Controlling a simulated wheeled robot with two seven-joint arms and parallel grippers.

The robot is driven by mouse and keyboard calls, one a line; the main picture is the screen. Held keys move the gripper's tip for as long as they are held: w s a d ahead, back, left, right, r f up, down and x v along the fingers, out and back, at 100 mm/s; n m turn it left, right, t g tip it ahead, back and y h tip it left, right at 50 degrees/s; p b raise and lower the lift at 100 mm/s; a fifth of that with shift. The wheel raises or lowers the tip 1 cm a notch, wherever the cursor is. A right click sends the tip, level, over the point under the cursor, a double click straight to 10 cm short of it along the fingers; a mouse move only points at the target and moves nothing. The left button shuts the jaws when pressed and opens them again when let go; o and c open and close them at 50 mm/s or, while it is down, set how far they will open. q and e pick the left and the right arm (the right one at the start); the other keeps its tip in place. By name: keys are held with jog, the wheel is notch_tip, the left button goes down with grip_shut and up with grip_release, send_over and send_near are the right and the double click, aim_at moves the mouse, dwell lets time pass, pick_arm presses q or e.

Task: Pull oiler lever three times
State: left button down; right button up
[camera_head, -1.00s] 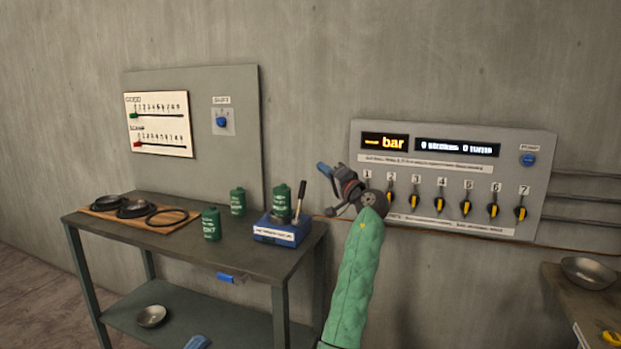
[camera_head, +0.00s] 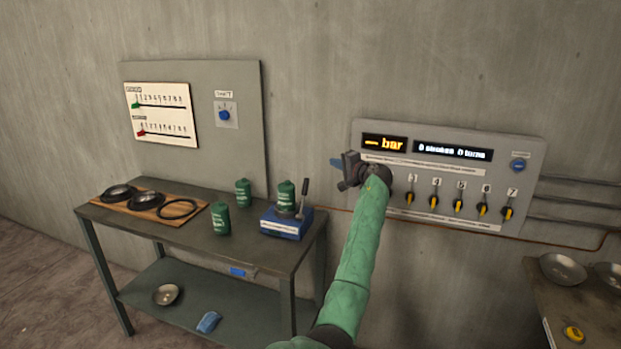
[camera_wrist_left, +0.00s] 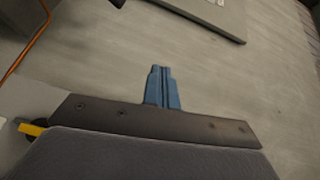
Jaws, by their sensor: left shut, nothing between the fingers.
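The oiler has a blue base (camera_head: 286,223) with a green canister (camera_head: 286,194) on it, and stands at the right end of the metal table. Its thin dark lever (camera_head: 304,195) stands nearly upright at the base's right side. My left gripper (camera_head: 337,162) is raised right of and above the lever, clear of it, in front of the wall panel's left end. Its blue fingers are together and empty, as the left wrist view (camera_wrist_left: 162,88) also shows. My right gripper is in neither view.
The wall panel (camera_head: 520,200) has yellow-black knobs and a display reading "0 strokes 0 turns"; my arm hides its left knobs. Two green cans (camera_head: 220,218) stand left of the oiler. A wooden board (camera_head: 148,214) holds dark rings. A second table (camera_head: 540,300) stands at right.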

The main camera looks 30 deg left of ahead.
aim_at(303, 199)
pick_arm(q)
notch_tip(303, 199, down, 11)
jog(key=m+g+h, duration=0.1)
jog(key=m+h, duration=0.1)
jog(key=m, duration=0.4)
jog(key=shift+w+r, duration=0.15)
jog(key=shift+w, duration=0.25)
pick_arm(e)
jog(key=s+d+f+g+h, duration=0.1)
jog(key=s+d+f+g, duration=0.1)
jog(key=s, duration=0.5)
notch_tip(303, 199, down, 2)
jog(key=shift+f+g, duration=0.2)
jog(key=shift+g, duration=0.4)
pick_arm(q)
jog(key=shift+a, duration=0.15)
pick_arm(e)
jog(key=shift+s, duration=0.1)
